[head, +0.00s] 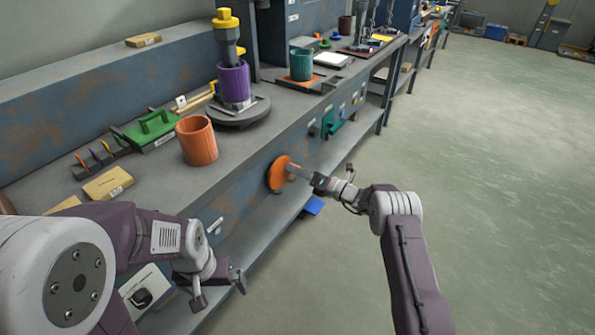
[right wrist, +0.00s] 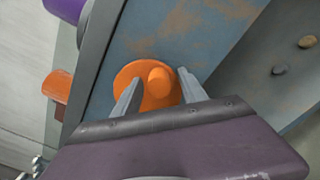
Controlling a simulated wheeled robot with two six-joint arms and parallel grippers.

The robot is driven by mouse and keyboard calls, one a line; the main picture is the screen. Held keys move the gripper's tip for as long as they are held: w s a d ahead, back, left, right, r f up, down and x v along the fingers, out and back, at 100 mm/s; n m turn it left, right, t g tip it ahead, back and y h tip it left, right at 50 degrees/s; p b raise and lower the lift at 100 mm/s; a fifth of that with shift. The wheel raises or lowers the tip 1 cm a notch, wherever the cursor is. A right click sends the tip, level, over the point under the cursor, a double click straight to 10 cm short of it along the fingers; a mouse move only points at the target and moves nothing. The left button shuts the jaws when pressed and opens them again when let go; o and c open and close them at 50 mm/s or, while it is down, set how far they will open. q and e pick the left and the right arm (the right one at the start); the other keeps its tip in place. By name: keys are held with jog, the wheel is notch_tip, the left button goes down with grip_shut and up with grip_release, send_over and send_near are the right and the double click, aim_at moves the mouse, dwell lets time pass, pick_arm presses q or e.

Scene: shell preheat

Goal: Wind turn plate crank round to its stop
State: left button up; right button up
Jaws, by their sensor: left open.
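The crank is an orange disc (head: 277,174) on the bench's blue front face. In the right wrist view the disc (right wrist: 130,72) carries a round orange knob (right wrist: 161,84) off its middle. My right gripper (head: 296,170) is at the disc, with its fingers pointing at it. Its fingers are apart, one on each side of the knob, with narrow gaps showing. The grey round turn plate (head: 249,115) lies on the bench top with a purple cylinder (head: 234,82) standing on it. My left gripper (head: 219,291) is open and empty, low in front of the bench.
An orange cup (head: 197,140) stands on the bench near its front edge, above the crank. A lower shelf (head: 262,232) runs beneath the crank. The floor to the right is clear.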

jog(key=p+v, duration=0.2)
jog(key=v, duration=0.7)
jog(key=shift+p, duration=0.4)
